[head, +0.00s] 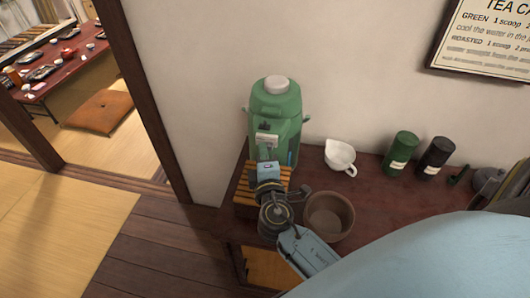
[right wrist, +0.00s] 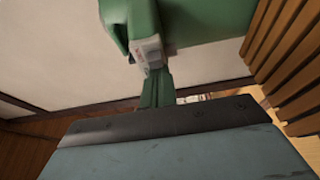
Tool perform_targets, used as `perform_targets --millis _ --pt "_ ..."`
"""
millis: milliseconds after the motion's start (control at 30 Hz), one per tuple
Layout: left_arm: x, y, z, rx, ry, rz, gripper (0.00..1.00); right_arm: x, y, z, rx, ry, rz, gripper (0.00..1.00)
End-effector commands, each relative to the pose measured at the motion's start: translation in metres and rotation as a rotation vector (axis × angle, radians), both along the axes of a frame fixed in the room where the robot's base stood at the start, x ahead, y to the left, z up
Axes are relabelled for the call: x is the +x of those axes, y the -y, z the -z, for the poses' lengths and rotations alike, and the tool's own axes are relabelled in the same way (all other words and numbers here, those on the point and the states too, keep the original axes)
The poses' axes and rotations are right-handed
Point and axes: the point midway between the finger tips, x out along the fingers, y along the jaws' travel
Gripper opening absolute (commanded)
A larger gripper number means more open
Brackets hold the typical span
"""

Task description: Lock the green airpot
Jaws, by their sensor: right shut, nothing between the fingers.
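The green airpot (head: 275,102) stands upright at the left end of the dark wooden counter, with a pale round cap (head: 276,85) on its top. A pale label-like patch shows on its front. My right gripper (head: 267,166) is shut and empty, right in front of the airpot's lower front. I cannot tell whether it touches the airpot. In the right wrist view, the airpot's green body (right wrist: 210,20) and a green projecting part (right wrist: 157,90) are close beyond the gripper. The lock's state cannot be made out. My left gripper is not in view.
A slatted wooden stand (head: 245,190) is under and beside my right gripper. A brown bowl (head: 328,215), a white spouted cup (head: 340,157), a green canister (head: 402,152) and a black canister (head: 435,156) stand to the right. The wall is close behind.

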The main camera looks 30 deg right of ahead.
Motion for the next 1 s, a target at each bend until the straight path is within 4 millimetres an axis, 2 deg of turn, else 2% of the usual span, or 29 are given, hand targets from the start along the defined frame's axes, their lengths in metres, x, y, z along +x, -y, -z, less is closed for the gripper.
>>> perform_targets --millis 167,367,600,733,1000 --pt "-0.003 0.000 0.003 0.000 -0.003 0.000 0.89 0.003 -0.004 0.000 0.001 0.002 0.002 0.00" --pt "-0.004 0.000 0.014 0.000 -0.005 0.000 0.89 0.019 -0.026 0.002 0.004 0.003 0.003 0.00" --pt "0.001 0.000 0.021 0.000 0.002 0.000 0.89 -0.028 -0.049 0.003 0.003 -0.003 0.002 0.00" --pt "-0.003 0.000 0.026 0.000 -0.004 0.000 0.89 -0.049 -0.059 0.002 0.001 -0.003 0.003 0.00" --pt "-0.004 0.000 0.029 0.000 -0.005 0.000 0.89 -0.071 -0.070 0.001 0.001 0.000 0.003 0.00"
